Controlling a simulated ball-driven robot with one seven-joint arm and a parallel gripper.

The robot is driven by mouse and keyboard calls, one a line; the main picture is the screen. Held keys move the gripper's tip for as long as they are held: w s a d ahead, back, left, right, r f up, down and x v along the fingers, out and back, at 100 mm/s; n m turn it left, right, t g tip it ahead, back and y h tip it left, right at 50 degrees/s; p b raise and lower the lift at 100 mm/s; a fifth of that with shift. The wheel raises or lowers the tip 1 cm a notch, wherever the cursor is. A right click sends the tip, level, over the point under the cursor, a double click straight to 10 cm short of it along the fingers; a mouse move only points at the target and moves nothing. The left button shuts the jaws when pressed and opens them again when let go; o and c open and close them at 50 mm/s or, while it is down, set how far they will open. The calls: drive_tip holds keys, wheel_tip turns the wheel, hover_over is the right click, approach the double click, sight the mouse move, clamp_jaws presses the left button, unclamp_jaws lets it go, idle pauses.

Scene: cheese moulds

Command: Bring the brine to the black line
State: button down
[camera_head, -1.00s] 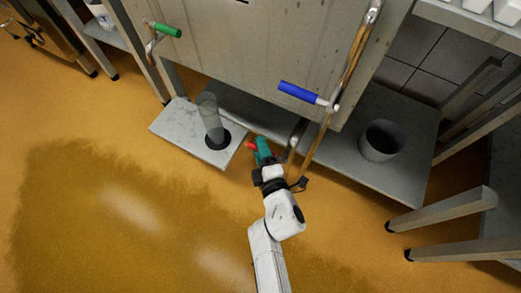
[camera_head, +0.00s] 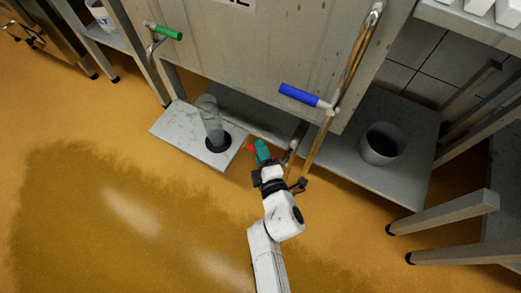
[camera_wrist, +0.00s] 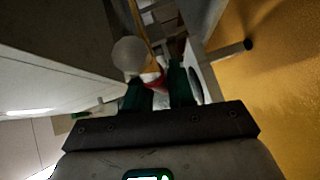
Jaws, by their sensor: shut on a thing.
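A clear upright cylinder (camera_head: 209,112) with a dark bottom stands on a grey plate (camera_head: 172,132) under a big pale tank (camera_head: 230,50). I cannot make out a black line or a liquid level on it. My gripper (camera_head: 259,149), with teal fingers, is to the right of the cylinder, low in front of the tank. It is shut on a red handle (camera_head: 250,147), mostly hidden by the fingers. In the wrist view the red handle (camera_wrist: 154,80) shows between the fingertips. A pale round shape (camera_wrist: 129,55) lies just beyond; I cannot tell what it is.
A copper pipe (camera_head: 346,78) runs down close to my gripper's right. A blue lever (camera_head: 299,95) and a green lever (camera_head: 167,33) stick out of the tank front. A grey pot (camera_head: 382,144) stands on the right shelf. The floor in front is clear and partly wet.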

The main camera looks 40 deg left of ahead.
drive_tip(key=shift+f+n+h+p, duration=0.15)
drive_tip(key=shift+n+h+p, duration=0.3)
drive_tip(key=shift+p, duration=0.7)
drive_tip(key=shift+d+f+n+g+h+p, duration=0.2)
drive_tip(key=shift+f+n+h+p, duration=0.2)
drive_tip(key=shift+f+h+p, duration=0.15)
drive_tip(key=shift+d+f+n+g+h+p, duration=0.1)
drive_tip(key=shift+f+n+g+h+p, duration=0.1)
drive_tip(key=shift+f+n+h+p, duration=0.35)
drive_tip(key=shift+f, duration=0.1)
drive_tip(key=c, duration=1.1)
unclamp_jaws()
